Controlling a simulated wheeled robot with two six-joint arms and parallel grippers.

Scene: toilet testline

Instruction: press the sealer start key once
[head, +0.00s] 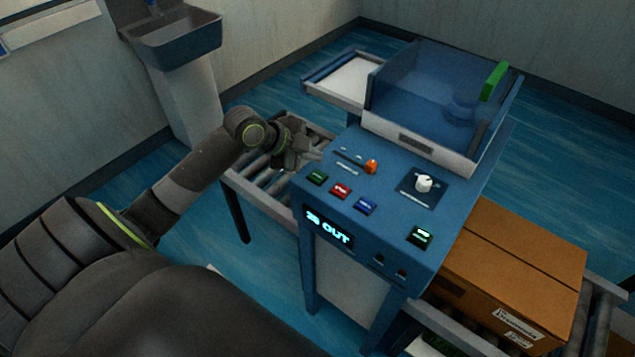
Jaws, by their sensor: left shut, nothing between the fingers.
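The blue machine (330,195) stands in the middle, with a sloped panel of keys facing me. A green key (317,177), a red key (340,190) and a blue key (365,205) sit in a row along its front edge. Another green key (421,236), lit, sits at the right front corner. The labels are too small to read, so I cannot tell which is the start key. My left gripper (318,154) is shut and empty, at the panel's left edge, near and beyond the green key of the row. My right gripper is out of view.
An orange slider knob (371,166) and a white dial (424,183) are on the panel. A lit display (328,227) seems to read "28 OUT". A clear-walled bin (415,90) stands behind. A cardboard box (515,265) lies on rollers at right; a sink (172,40) is at back left.

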